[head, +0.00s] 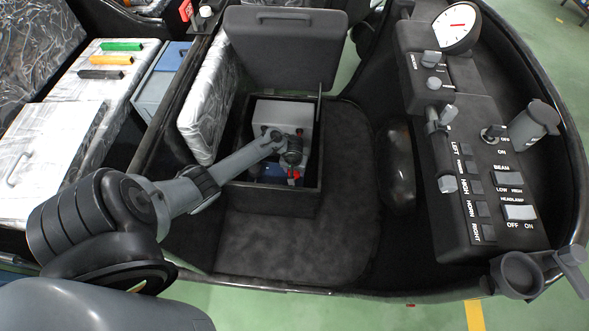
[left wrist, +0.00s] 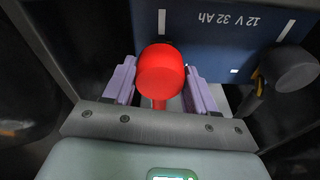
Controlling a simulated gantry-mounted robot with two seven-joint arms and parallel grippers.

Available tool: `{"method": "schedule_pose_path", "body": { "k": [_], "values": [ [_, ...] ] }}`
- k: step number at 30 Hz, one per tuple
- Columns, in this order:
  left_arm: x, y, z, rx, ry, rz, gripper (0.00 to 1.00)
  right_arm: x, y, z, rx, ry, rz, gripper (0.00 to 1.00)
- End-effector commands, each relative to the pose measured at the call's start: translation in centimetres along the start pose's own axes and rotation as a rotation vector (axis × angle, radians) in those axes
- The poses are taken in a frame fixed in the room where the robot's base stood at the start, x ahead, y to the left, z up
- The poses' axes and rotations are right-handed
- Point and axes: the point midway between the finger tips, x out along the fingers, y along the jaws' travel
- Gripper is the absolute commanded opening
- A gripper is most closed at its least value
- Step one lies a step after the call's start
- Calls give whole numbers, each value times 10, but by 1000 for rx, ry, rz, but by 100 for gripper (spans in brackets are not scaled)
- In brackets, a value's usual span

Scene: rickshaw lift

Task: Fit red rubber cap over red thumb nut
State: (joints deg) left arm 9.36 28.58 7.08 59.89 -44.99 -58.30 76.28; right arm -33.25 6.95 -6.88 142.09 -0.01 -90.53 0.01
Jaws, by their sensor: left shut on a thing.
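The red rubber cap (left wrist: 160,70) sits between the two purple fingers of my left gripper (left wrist: 160,88) in the left wrist view. A short red stem shows below its round face. In the head view the gripper (head: 294,168) is down inside the open compartment, and a small red patch of the cap (head: 294,174) shows there. The gripper is shut on the cap, over or beside the blue battery (left wrist: 225,40) marked 12 V 32 Ah. I cannot make out the red thumb nut; it may be hidden behind the cap. My right gripper is out of view.
A black rounded cap (left wrist: 290,68) stands at the battery's other end. The compartment's dark walls (head: 278,203) are close around the gripper, and its lid (head: 285,48) stands raised behind. A pale box (head: 268,111) fills the compartment's rear.

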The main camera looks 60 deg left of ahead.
Motion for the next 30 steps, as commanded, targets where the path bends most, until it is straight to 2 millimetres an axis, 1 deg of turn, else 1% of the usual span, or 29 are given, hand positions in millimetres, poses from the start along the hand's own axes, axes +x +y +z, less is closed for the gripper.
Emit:
{"method": "schedule_pose_path", "body": {
  "k": [20, 21, 26, 27, 30],
  "values": [
    [14, 0, 2, 1, 0, 0, 28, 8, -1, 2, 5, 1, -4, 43],
    [14, 0, 2, 1, 0, 0, 60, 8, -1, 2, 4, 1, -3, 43],
    [13, 0, 2, 1, 0, 0, 84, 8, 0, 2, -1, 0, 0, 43],
    [13, 0, 2, 0, 0, 0, 86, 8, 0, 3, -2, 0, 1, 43],
    [13, 0, 2, 0, 0, 0, 86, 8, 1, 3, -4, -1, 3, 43]
  ]
}}
